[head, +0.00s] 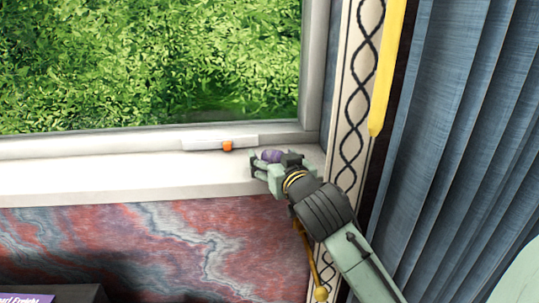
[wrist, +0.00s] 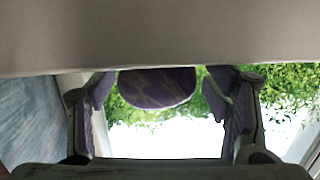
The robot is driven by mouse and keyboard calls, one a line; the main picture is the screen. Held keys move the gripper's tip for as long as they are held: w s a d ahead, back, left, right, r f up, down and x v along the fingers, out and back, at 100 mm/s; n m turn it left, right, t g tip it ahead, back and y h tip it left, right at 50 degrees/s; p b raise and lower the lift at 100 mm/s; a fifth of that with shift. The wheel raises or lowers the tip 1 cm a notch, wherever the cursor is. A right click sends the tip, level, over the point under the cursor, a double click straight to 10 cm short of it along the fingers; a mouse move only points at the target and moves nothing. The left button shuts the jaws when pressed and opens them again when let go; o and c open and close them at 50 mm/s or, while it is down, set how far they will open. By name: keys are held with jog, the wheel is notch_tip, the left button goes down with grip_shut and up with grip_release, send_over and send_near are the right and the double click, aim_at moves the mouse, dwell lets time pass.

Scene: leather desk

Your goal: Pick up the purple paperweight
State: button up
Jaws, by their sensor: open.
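The purple paperweight (head: 271,156) sits on the white window sill, near its right end, in the head view. In the wrist view the paperweight (wrist: 157,87) is a rounded purple shape with paler veins, its upper part cut off by a beige surface. My gripper (head: 272,166) is at the sill, right at the paperweight, with a finger showing on its left and another part on its right. In the wrist view my gripper (wrist: 160,110) is open, with one finger on each side of the paperweight and gaps showing between. Part of the paperweight is hidden behind my gripper in the head view.
The white sill (head: 120,185) is clear to the left. A white bar with an orange piece (head: 227,146) lies behind, against the window frame. Patterned trim (head: 358,90), a yellow strip (head: 391,70) and blue curtains (head: 450,120) stand close on the right.

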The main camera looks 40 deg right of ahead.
jog(key=shift+c, duration=0.6)
jog(key=c, duration=1.2)
